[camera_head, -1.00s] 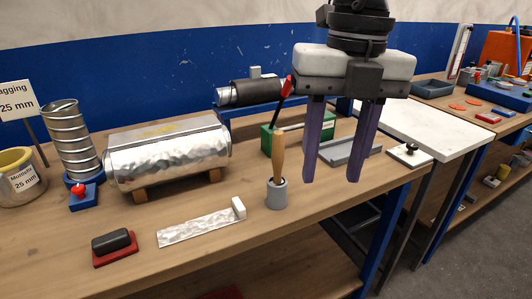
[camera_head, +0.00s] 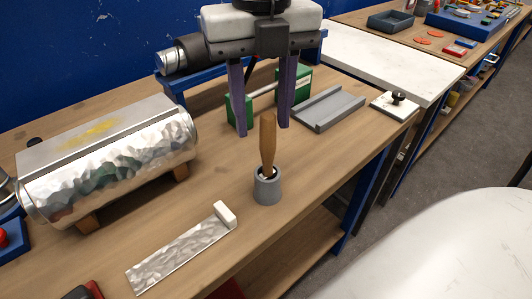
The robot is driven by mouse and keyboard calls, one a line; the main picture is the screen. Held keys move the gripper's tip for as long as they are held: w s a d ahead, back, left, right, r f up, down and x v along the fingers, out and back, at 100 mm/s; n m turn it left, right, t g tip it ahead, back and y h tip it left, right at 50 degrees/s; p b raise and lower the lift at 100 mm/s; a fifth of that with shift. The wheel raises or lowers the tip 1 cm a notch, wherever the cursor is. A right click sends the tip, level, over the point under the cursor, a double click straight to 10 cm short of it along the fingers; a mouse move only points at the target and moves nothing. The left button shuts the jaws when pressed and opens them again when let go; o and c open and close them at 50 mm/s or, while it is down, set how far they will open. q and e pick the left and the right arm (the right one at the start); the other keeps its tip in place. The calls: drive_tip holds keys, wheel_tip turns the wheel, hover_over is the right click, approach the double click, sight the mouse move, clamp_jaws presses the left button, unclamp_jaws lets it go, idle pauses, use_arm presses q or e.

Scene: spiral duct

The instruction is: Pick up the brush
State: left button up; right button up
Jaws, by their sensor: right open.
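The brush (camera_head: 267,147) stands nearly upright in a small grey cup (camera_head: 267,188) on the wooden bench. Its tan wooden handle points up, and its lower end is hidden in the cup. My right gripper (camera_head: 262,130) points down with its two purple fingers apart and empty. In the picture its fingertips lie on either side of the handle's top; I cannot tell whether they are around it or behind it. My left gripper is not in view.
A silver foil-wrapped duct (camera_head: 110,160) on wooden blocks lies left. A foil strip with a white end (camera_head: 180,250) lies in front of the cup. A green block (camera_head: 240,108), a grey channel (camera_head: 328,107) and a white plate with black knob (camera_head: 395,104) are behind and right.

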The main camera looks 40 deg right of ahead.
sight(268, 139)
drive_tip(key=f, duration=0.4)
drive_tip(key=shift+s+d+f+p, duration=0.2)
drive_tip(key=shift+s+d+p, duration=0.1)
drive_tip(key=shift+d, duration=0.05)
drive_tip(key=shift+f, duration=0.45)
drive_tip(key=shift+w, duration=0.1)
clamp_jaws()
